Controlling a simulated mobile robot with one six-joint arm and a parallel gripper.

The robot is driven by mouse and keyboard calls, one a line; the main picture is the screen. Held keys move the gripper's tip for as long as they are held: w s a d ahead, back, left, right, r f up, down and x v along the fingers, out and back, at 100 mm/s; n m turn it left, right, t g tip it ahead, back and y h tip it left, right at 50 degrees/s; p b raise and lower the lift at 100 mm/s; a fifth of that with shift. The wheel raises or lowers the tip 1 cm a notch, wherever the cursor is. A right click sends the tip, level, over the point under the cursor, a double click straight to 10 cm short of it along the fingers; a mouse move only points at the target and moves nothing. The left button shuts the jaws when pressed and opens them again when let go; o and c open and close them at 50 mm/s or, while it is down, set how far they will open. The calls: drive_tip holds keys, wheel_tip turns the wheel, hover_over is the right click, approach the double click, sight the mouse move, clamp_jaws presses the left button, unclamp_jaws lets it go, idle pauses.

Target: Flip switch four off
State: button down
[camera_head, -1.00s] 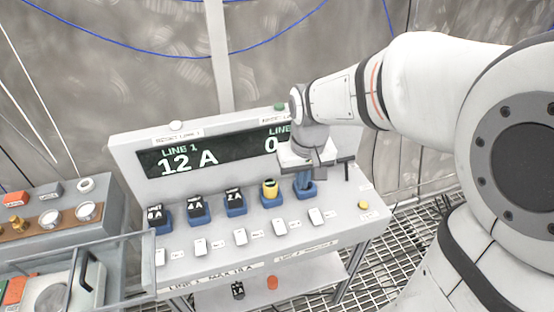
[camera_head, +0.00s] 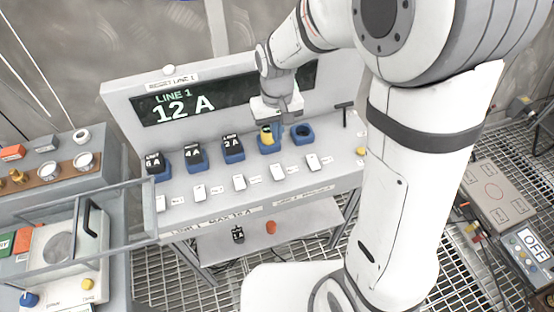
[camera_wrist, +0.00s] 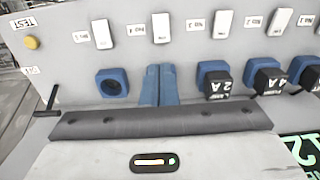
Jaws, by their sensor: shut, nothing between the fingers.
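A grey sloped console (camera_head: 225,205) carries a row of white rocker switches. The fourth from the left, switch four (camera_head: 277,172), is below the socket holding a yellow part; it also shows in the wrist view (camera_wrist: 162,28). I cannot tell which way it is tipped. My gripper (camera_head: 281,133) is behind switch four, by the yellow part's socket, apart from the switch. In the wrist view its blue fingers (camera_wrist: 158,88) are shut together, empty, and hide the fourth socket.
Blue sockets stand behind the switches; three hold black fuses, such as the 2 A fuse (camera_head: 231,144), and the fifth socket (camera_head: 302,132) is empty. A black T-shaped handle (camera_head: 344,112) rises at the right. A display (camera_head: 185,108) reads LINE 1, 12 A.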

sight(277, 167)
wheel_tip(277, 167, down, 13)
drive_tip(key=shift+r+p, duration=0.15)
drive_tip(key=shift+p, duration=0.8)
